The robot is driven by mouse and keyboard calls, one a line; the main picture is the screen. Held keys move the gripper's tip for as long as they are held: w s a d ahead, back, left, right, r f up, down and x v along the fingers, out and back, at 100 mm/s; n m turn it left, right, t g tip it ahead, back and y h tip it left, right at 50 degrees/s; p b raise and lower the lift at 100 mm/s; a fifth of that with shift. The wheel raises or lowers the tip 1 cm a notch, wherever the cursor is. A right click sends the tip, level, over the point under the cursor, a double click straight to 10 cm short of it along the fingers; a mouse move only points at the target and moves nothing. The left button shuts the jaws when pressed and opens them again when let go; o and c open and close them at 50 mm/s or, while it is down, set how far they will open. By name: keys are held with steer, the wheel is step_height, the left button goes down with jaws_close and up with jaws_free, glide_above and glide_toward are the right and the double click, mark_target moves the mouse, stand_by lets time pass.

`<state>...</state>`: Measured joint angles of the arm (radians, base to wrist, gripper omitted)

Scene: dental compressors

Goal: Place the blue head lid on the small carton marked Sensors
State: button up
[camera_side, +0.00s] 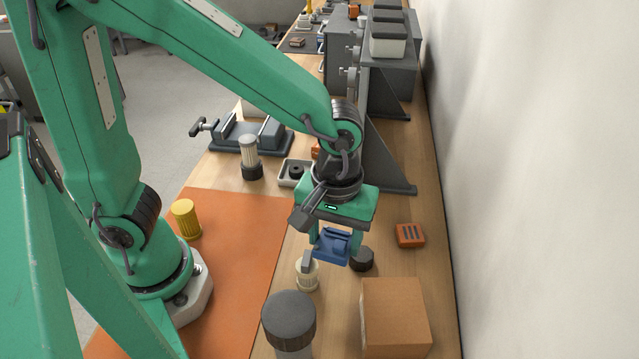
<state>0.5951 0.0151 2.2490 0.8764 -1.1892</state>
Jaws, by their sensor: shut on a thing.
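The blue head lid (333,244) is between the fingers of my gripper (332,252), which is shut on it. My gripper points down and holds the lid above the bench. A small brown carton (395,318) stands at the front right, to the right of and nearer the camera than my gripper. No marking can be read on the carton from here. The lid is apart from the carton, up and to its left in the picture.
A dark-capped cylinder (289,318) stands left of the carton. A small pale ribbed part (307,275) and a black round part (361,259) are close below my gripper. An orange block (410,235) lies behind the carton. An orange mat (235,270) is at left, a wall at right.

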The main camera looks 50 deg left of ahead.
steer(key=s+d+r+m, duration=0.1)
steer(key=s+d+r, duration=0.2)
steer(key=d, duration=0.4)
steer(key=s+d+r+m, duration=0.1)
steer(key=s+d+r, duration=0.2)
steer(key=s+d, duration=0.2)
steer(key=d, duration=0.3)
steer(key=shift+s+r, duration=0.15)
glide_above(396, 310)
step_height(396, 310, down, 7)
steer(key=shift+f, duration=2)
steer(key=shift+f, duration=0.1)
